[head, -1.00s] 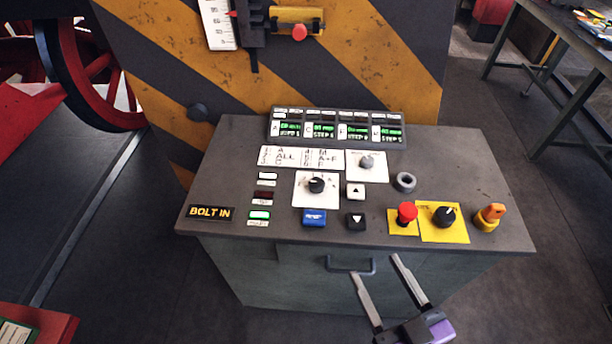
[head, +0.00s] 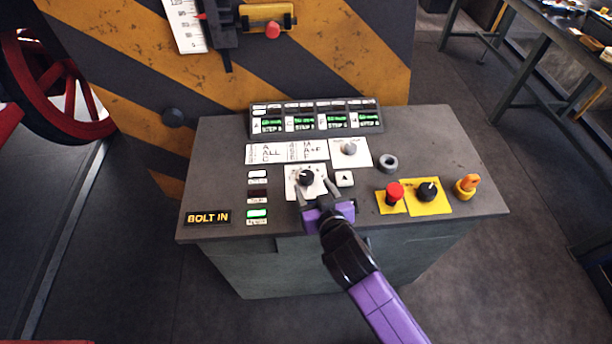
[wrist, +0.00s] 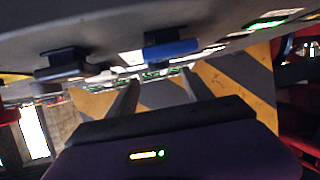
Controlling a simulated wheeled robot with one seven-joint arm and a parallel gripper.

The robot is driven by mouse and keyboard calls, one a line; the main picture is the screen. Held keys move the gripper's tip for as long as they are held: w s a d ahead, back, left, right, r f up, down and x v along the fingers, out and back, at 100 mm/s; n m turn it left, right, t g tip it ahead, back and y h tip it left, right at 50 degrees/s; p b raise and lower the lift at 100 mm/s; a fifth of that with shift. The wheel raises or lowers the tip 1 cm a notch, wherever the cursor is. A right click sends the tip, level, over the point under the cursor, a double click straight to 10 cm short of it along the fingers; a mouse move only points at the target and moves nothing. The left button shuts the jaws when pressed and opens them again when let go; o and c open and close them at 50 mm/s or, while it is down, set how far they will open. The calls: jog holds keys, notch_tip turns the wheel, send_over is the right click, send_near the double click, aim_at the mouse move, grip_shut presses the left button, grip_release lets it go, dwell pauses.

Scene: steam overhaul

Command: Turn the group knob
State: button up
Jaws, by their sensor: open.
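A black knob (head: 305,177) with a pointer sits on a white marked plate (head: 292,191) in the middle of the console; its lettering is too small to read. My gripper (head: 313,185) is open at the plate's near side, its two fingers pointing at the knob. In the head view the fingertips appear just short of or beside the knob; I cannot tell whether they touch it. In the wrist view the fingers are apart with nothing between them, and the knob is not clearly visible. A second, grey knob (head: 349,149) sits on another white plate behind and to the right.
The blue button (wrist: 172,50) and a black button (wrist: 75,65) lie close to my fingers. A red mushroom button (head: 395,191), a black selector on yellow (head: 427,192) and an orange knob (head: 467,186) stand to the right. Displays (head: 317,120) line the console's back.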

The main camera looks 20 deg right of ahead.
aim_at(307, 177)
jog(key=shift+p+x, duration=0.55)
jog(key=shift+x, duration=2.4)
grip_shut()
